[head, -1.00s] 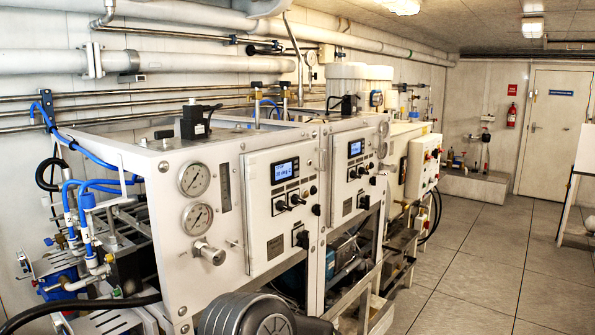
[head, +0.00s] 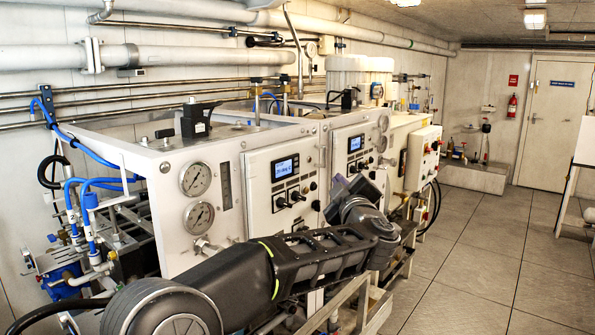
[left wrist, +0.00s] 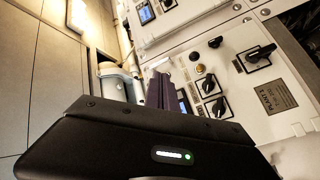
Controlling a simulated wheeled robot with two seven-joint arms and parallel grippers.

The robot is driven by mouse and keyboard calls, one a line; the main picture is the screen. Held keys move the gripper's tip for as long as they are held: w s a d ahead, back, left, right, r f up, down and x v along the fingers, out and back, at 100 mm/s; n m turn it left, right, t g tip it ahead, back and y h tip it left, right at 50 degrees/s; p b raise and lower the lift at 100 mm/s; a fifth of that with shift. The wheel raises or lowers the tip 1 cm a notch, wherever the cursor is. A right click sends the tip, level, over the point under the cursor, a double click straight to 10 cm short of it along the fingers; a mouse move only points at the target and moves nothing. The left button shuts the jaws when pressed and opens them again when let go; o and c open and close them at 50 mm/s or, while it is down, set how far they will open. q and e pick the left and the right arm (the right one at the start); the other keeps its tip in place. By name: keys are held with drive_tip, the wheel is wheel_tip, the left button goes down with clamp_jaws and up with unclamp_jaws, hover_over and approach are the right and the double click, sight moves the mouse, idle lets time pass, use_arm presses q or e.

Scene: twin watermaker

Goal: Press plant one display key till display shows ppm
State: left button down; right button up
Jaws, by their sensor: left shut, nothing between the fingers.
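The near control panel (head: 262,220), taken as plant one, has a lit blue display (head: 285,168) at its top; its text is too small to read. Black rotary knobs (head: 298,196) sit below the display. My left gripper (head: 335,184) is shut and empty, in front of and right of this panel in the head view. In the left wrist view the shut fingers (left wrist: 158,88) overlap the panel's display (left wrist: 183,101) and hide part of it. The display keys cannot be made out; contact with the panel is not visible. My right gripper is not in view.
A second panel with its own display (head: 356,144) stands farther right. Two pressure gauges (head: 195,179) are left of the near panel. Black knobs (left wrist: 214,107) stick out beside the fingers in the wrist view. The tiled floor (head: 470,250) at right is clear.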

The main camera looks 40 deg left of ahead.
use_arm(q)
drive_tip(key=a, duration=0.8)
drive_tip(key=shift+a, duration=0.4)
drive_tip(key=shift+a, duration=0.15)
idle(2.0)
drive_tip(key=shift+a, duration=0.25)
drive_tip(key=shift+s+a, duration=0.1)
drive_tip(key=shift+a, duration=0.3)
idle(0.6)
drive_tip(key=shift+d, duration=0.8)
drive_tip(key=shift+d, duration=0.1)
drive_tip(key=shift+d+p, duration=0.3)
drive_tip(key=shift+d, duration=2.15)
